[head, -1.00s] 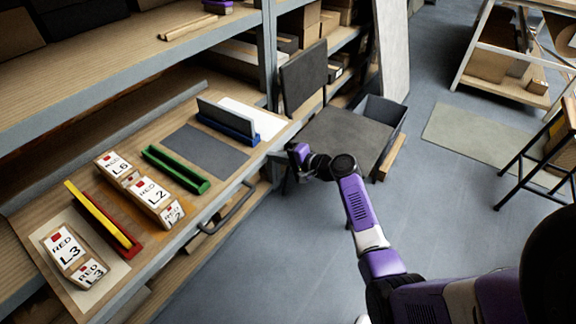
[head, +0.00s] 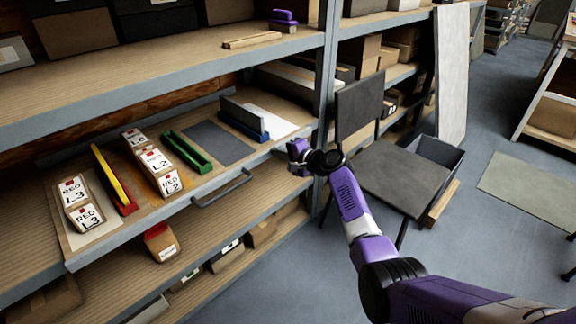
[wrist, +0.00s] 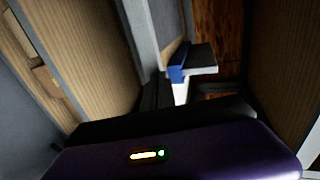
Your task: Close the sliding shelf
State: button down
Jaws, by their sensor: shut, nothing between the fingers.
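The sliding shelf (head: 150,217) is a wooden board with a grey front edge and a grey bar handle (head: 222,190). It sits in the rack between an upper and a lower shelf. Its right end lies close to the rack post; I cannot tell whether it is fully in. My gripper (head: 297,154) is shut and empty at the right end of its front edge; contact is unclear. In the wrist view the dark fingers (wrist: 155,94) point into the rack, toward the blue holder (wrist: 178,68).
The sliding shelf carries red-labelled boxes (head: 82,203), yellow-and-red (head: 112,182) and green (head: 188,150) holders, and a blue holder (head: 245,122). A small box (head: 161,242) sits on the lower shelf. A dark chair (head: 400,178) stands right of my gripper.

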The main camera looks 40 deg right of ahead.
aim_at(266, 149)
jog(key=b+x, duration=0.1)
jog(key=x, duration=0.1)
jog(key=r+b+x, duration=0.1)
jog(key=x, duration=0.2)
jog(key=shift+w+r+b, duration=0.1)
jog(key=shift+w+b, duration=0.1)
jog(key=shift+b, duration=0.15)
jog(key=shift+w+r, duration=0.15)
jog(key=shift+w, duration=0.2)
jog(key=shift+w+r, duration=0.1)
jog(key=shift+r, duration=0.1)
jog(key=p+v, duration=0.2)
jog(key=v, duration=0.6)
jog(key=shift+f, duration=0.2)
